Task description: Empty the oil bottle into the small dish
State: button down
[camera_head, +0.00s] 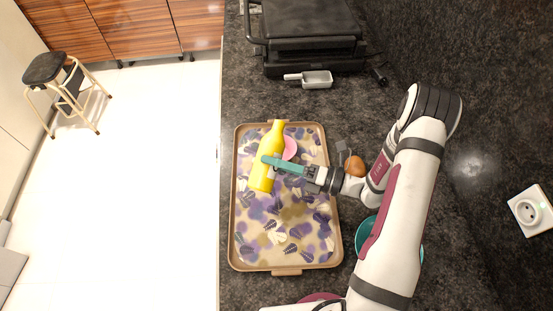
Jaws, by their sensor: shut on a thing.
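The yellow oil bottle (264,177) is over the upper left part of the patterned tray, its narrow neck toward the top of the picture. My gripper (272,162) has its teal fingers shut on the bottle's middle. A small pink dish (289,148) shows just right of the bottle's neck, partly hidden behind the bottle and my gripper. I cannot tell from this view how far the bottle is tilted or how high it is above the tray. No oil stream is visible.
The brown-rimmed tray (235,220) lies on the dark counter near its left edge. A brown egg-like object (354,166) and a teal bowl (416,247) are right of the tray, near my arm. A white scoop (316,79) and black grill (312,30) stand above. The tray's lower half is clear.

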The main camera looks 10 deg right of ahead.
jog(key=shift+s+f+m, duration=0.15)
jog(key=shift+f+m, duration=0.15)
jog(key=shift+m, duration=0.4)
jog(key=shift+a+f+m, duration=0.1)
jog(key=shift+f+m, duration=0.2)
jog(key=shift+m, duration=0.4)
jog(key=shift+s+f+m, duration=0.1)
jog(key=shift+f+m, duration=0.15)
jog(key=shift+m, duration=0.45)
